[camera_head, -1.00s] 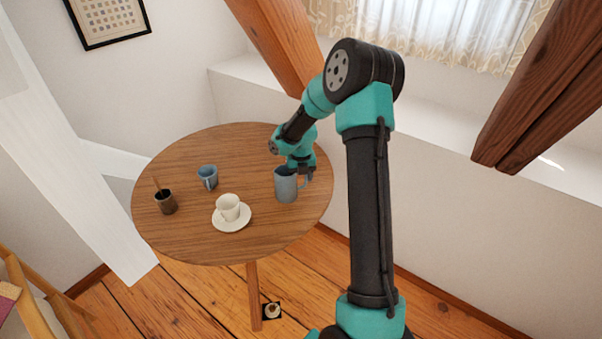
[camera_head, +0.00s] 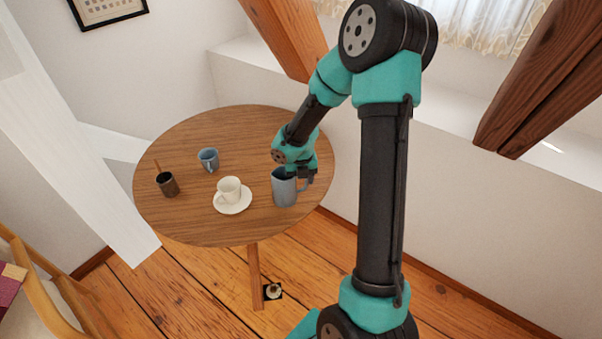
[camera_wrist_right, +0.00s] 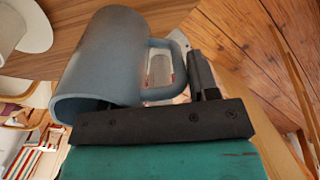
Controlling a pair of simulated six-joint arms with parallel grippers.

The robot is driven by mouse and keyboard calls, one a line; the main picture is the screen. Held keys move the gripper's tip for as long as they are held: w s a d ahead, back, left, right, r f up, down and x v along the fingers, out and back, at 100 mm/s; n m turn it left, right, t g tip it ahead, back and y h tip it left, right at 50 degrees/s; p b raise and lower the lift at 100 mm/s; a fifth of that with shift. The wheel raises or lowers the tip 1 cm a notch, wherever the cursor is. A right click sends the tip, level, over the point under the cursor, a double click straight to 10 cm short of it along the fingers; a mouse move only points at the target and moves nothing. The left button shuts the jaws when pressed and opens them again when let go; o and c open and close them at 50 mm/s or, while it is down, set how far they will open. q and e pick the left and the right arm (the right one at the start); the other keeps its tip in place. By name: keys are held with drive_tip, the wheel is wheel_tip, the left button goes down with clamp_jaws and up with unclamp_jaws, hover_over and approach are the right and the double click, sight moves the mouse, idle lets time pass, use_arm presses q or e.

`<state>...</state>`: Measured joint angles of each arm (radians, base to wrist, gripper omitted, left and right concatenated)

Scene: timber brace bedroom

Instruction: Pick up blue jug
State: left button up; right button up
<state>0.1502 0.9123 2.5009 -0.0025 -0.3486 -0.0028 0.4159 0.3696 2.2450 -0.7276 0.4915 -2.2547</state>
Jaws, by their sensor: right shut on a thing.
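The blue jug (camera_head: 285,190), grey-blue with a handle on its right side, is at the right part of the round wooden table, near its edge. It looks upright in the head view; I cannot tell whether its base touches the tabletop. My right gripper (camera_head: 302,174) is shut on the jug at its handle side. In the right wrist view the jug (camera_wrist_right: 104,62) fills the upper left, its handle beside my dark fingers (camera_wrist_right: 200,78). The exact contact is partly hidden. My left gripper is not in view.
The round table (camera_head: 235,130) also holds a white cup (camera_head: 229,188) on a saucer (camera_head: 236,207) left of the jug, a smaller blue mug (camera_head: 208,159) and a dark cup (camera_head: 168,185) with a stick in it. A timber brace (camera_head: 285,45) rises behind the table.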

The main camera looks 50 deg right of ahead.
drive_tip(key=shift+s+a+r, duration=0.1)
drive_tip(key=shift+s+a, duration=0.55)
drive_tip(key=shift+a, duration=0.1)
